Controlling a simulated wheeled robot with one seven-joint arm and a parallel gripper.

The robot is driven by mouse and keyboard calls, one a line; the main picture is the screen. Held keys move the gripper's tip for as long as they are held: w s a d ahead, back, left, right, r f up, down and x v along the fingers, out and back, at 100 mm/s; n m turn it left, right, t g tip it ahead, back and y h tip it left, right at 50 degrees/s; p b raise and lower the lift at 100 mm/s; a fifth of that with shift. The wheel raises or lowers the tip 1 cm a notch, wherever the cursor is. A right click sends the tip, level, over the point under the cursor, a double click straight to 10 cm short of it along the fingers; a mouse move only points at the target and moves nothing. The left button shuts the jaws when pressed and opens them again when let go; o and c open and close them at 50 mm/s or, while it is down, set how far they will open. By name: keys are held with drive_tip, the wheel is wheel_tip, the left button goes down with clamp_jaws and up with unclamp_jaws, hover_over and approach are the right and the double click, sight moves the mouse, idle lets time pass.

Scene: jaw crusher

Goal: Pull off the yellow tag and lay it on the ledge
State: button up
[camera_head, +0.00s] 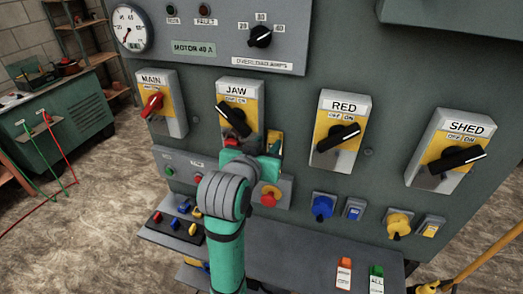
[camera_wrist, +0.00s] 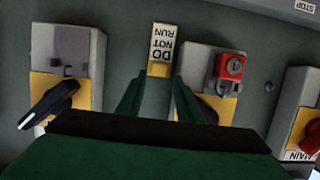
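The yellow tag (camera_wrist: 160,69) hangs on the panel beside the JAW switch box, with a white "DO NOT RUN" label that appears upside down in the wrist view. In the head view a sliver of the tag (camera_head: 276,138) shows behind my gripper (camera_head: 262,162), which hides the rest. In the wrist view my gripper (camera_wrist: 157,88) is open, its two green fingers on either side of the tag's yellow end. I cannot tell whether they touch it. The grey ledge (camera_head: 290,243) runs below the panel's buttons.
A red padlock (camera_wrist: 229,67) hangs on the JAW box (camera_head: 239,95), close beside one finger.

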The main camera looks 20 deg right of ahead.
sight(272, 139)
drive_tip(key=x, duration=0.3)
drive_tip(key=shift+w+d+f, duration=0.1)
drive_tip(key=shift+w, duration=0.25)
drive_tip(key=shift+w+d+f, duration=0.1)
drive_tip(key=shift+d, duration=0.3)
drive_tip(key=shift+a, duration=0.1)
drive_tip(key=c, duration=0.8)
drive_tip(key=shift+a, duration=0.1)
drive_tip(key=shift+s+a, duration=1)
drive_tip(key=shift+s, duration=0.3)
drive_tip(key=shift+s+a, duration=0.3)
drive_tip(key=shift+s, duration=0.55)
